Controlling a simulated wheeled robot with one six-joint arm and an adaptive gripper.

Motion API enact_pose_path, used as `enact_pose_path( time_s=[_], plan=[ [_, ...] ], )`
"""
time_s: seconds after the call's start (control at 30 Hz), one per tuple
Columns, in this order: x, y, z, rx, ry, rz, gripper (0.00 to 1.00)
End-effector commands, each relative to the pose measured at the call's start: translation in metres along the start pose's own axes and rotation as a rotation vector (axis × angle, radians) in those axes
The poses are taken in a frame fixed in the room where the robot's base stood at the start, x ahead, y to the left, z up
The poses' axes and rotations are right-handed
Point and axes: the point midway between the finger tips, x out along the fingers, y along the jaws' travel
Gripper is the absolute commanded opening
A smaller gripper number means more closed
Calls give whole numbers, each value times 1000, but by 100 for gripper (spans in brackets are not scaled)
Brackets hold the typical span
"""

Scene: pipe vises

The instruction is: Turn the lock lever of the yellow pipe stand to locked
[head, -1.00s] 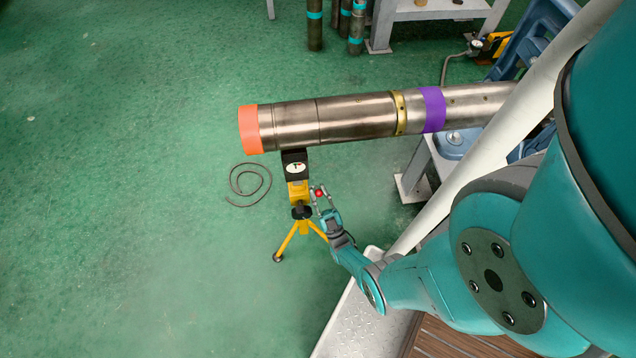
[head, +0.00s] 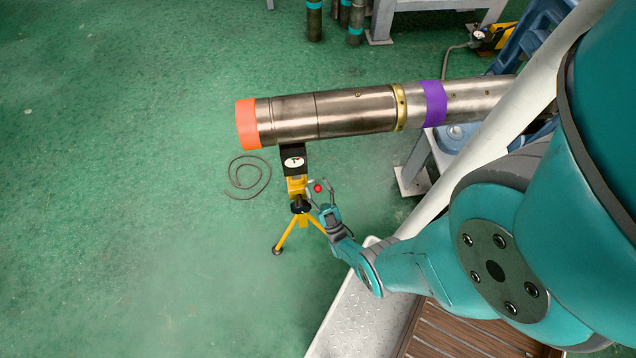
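The yellow pipe stand (head: 297,186) stands on the green floor on tripod legs, with a black head under the big metal pipe (head: 357,112). A white label with small red and green marks (head: 294,162) is on the black head. The red ball knob of the lock lever (head: 317,188) shows just right of the stand's yellow body; the lever's arm is too small to make out. My gripper (head: 320,188) comes from the lower right with its fingers spread, one on each side of the red knob. I cannot tell whether a finger touches it.
The pipe has an orange end cap (head: 247,124) and a purple band (head: 433,103). A coiled cable (head: 248,178) lies on the floor left of the stand. A blue-grey bench (head: 412,170) stands behind my arm. The floor to the left is clear.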

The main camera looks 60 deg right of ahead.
Motion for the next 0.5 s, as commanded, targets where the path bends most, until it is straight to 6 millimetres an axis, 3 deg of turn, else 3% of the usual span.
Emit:
enact_pose_path(
  time_s=[0.5],
  plan=[
    [-8,0,1,0,-2,0,51]
  ],
)
